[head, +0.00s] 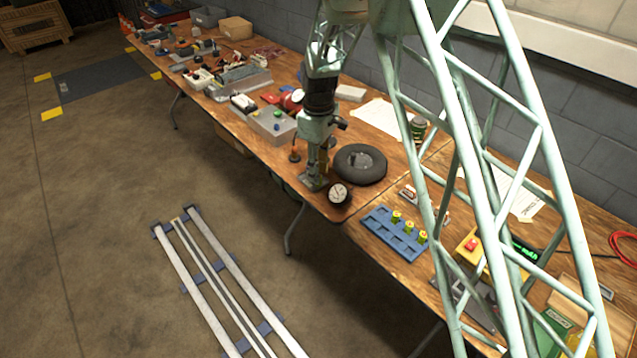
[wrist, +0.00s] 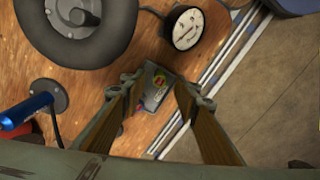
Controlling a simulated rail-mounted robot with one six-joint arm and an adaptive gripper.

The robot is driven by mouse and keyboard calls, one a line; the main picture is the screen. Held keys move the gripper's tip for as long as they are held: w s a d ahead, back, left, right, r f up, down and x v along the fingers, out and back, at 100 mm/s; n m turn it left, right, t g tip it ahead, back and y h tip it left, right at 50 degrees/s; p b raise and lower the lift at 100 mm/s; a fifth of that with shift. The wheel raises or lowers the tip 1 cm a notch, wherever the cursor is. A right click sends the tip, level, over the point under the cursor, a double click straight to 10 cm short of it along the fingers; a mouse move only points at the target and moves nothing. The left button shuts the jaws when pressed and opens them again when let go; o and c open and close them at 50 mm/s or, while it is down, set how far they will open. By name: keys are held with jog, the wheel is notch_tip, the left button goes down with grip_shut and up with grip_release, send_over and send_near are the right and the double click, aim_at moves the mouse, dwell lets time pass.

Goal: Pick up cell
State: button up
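My gripper (head: 314,178) points down at the front edge of the wooden workbench. In the wrist view my gripper (wrist: 160,92) is open, its two fingers apart. Between and beyond the fingertips a flat grey piece (wrist: 158,84) with a small yellow and red label lies near the bench edge; I cannot tell whether it is a cell. In the head view several small yellow-green cylinders, perhaps cells (head: 409,227), stand in a blue tray (head: 377,224) to the right of my gripper. Nothing shows held between the fingers.
A round dial gauge (head: 340,194) and a black wheel (head: 360,164) stand close to my gripper. A blue-handled tool (wrist: 28,110) lies at left in the wrist view. A yellow box with a red button (head: 470,245) stands beyond the tray. Floor rails (head: 210,280) run in front.

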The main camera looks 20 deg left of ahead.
jog(key=shift+f+b, duration=0.35)
jog(key=shift+f, duration=1.25)
jog(key=c, duration=0.9)
